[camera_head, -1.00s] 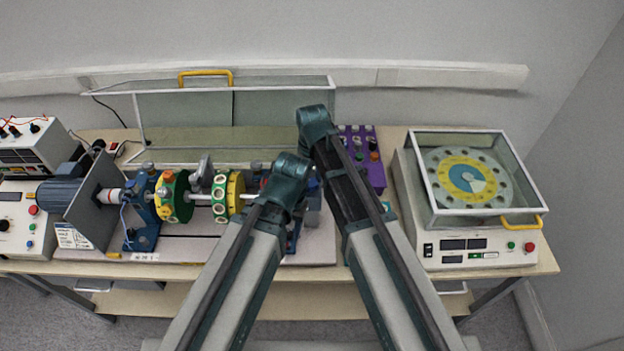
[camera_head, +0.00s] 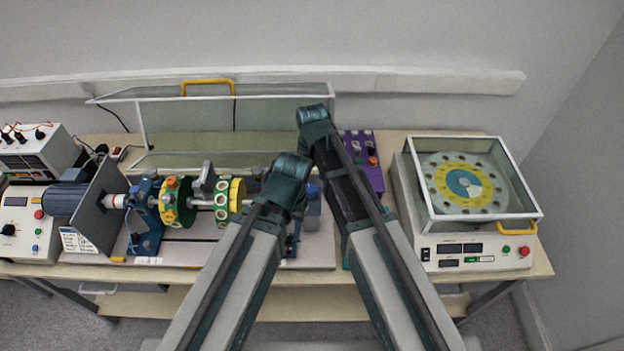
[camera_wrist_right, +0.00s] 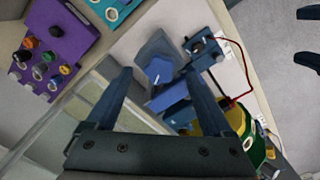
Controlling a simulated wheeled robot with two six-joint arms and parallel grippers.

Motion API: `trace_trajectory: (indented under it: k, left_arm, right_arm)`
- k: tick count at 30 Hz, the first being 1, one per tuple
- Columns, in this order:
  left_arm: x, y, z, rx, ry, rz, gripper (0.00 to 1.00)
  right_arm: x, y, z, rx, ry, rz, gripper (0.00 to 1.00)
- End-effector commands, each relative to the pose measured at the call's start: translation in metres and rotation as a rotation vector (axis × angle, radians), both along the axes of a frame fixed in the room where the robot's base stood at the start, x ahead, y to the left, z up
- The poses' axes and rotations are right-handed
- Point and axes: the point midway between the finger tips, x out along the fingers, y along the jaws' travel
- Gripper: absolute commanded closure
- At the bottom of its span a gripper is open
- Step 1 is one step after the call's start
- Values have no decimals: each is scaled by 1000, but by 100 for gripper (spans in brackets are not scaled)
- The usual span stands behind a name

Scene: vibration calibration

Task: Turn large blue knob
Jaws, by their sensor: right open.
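The large blue knob (camera_wrist_right: 158,70) sits on a grey block (camera_wrist_right: 165,46) in the right wrist view. A blue lever or plate (camera_wrist_right: 166,97) is close beside it. My right gripper (camera_wrist_right: 157,76) is open and empty, its two fingers framing the knob in the picture; I cannot tell the height gap. In the head view a blue patch on a grey block (camera_head: 313,208), probably the knob, shows between my two arms. My grippers are hidden behind my arms there. At the right edge of the wrist view, two dark fingers, apparently my left gripper (camera_wrist_right: 304,36), stand apart over the floor.
The shaft rig with green and yellow discs (camera_head: 178,203) is left of the block. A purple control box (camera_head: 364,165) is to its right. A turntable machine with clear cover (camera_head: 465,245) fills the right table end. A clear guard with yellow handle (camera_head: 208,83) stands behind.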

Motion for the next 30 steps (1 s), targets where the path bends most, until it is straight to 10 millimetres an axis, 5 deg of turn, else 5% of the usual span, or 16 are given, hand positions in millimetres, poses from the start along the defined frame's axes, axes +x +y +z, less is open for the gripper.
trace_trajectory:
  k: [18, 30]
  left_arm:
    - [-1, 0, 100, -1, 3, 3, 50]
    - [-1, 0, 108, 0, 4, 7, 50]
  right_arm:
    - [0, 0, 100, 0, 0, 0, 14]
    - [0, 0, 108, 0, 0, 0, 14]
